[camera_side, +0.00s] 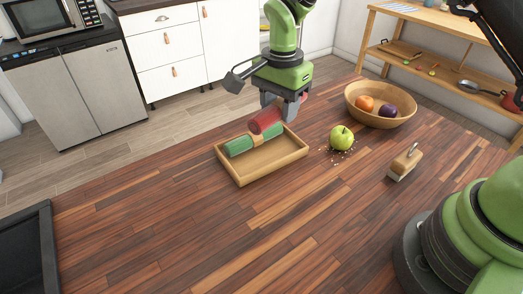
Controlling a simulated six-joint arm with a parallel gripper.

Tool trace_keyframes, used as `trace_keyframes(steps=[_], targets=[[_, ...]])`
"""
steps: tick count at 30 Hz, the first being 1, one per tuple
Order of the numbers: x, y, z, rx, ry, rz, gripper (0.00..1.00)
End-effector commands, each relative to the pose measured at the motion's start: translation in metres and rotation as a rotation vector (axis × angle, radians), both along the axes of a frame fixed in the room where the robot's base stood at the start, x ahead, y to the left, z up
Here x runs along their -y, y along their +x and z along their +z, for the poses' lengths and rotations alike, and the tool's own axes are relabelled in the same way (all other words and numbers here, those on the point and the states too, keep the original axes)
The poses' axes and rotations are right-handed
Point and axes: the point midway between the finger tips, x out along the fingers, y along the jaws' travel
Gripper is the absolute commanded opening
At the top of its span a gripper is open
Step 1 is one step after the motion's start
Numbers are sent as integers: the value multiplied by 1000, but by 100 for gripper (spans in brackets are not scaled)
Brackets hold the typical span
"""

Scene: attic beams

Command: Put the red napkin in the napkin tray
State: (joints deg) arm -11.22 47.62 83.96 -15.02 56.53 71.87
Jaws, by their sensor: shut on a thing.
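The red napkin (264,121) is a rolled cylinder held in my gripper (284,108), which is shut on it. The napkin is over the back part of the napkin tray (272,173), a shallow light wooden tray on the table. A rolled green napkin (239,146) with a tan band lies in the tray along its back side. The red napkin is close to the green one; I cannot tell whether they touch. My fingers hide part of the red napkin's right end.
A green apple (341,138) with crumbs around it lies right of the tray. A wooden bowl (357,91) with an orange fruit and a purple fruit stands behind it. A wooden-handled brush or scraper (405,162) lies further right. The table front is clear. A dark tray (38,255) is at left.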

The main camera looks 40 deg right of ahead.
Motion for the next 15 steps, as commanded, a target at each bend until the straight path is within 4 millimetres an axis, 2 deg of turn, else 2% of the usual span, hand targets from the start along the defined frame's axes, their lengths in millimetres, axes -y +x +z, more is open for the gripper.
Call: trace_keyframes(steps=[3, 8, 15], targets=[[-10, 7, -9, 0, 0, -141, 16], [-16, 10, -18, -2, -1, -237, 16], [-16, 10, -61, -3, -2, -252, 16]])
